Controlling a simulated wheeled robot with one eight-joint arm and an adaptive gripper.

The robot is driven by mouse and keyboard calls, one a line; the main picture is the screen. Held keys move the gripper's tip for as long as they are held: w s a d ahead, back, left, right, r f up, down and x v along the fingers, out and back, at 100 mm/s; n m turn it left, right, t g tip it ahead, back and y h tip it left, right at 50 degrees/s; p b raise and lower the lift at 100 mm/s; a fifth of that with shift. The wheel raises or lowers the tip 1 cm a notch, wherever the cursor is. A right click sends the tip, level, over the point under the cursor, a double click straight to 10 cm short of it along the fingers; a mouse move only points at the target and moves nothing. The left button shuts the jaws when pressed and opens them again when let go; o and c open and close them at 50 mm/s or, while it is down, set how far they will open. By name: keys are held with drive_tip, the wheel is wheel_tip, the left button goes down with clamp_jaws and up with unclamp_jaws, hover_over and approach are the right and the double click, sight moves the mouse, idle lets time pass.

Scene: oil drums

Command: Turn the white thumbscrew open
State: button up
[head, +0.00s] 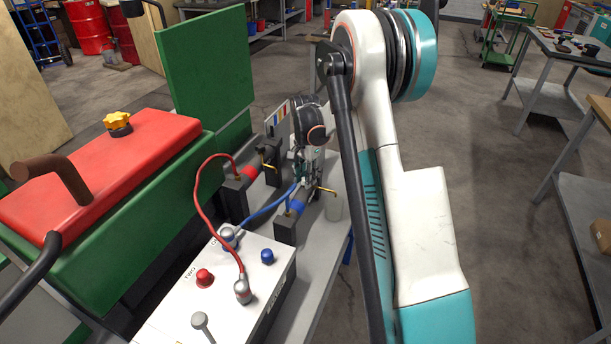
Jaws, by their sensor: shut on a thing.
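My gripper (303,181) is low over the grey bench, among the black fittings, and looks shut on a small part at its fingertips. The arm and fingers cover that part, so I cannot make out its shape or colour. I cannot pick out the white thumbscrew clearly. Thin yellow levers show on these fittings.
A white box (172,290) with red and blue knobs stands in front, its red and blue cables looping near my gripper. A red-topped green case (110,165) and green panel (207,70) bound the left.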

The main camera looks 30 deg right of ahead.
drive_tip(key=n, duration=0.5)
drive_tip(key=shift+n, duration=0.3)
drive_tip(key=n, duration=0.5)
drive_tip(key=shift+n+p, duration=0.4)
drive_tip(key=o, duration=1.1)
drive_tip(key=shift+r, duration=0.1)
wheel_tip(320, 180, up, 12)
drive_tip(key=shift+f, duration=0.1)
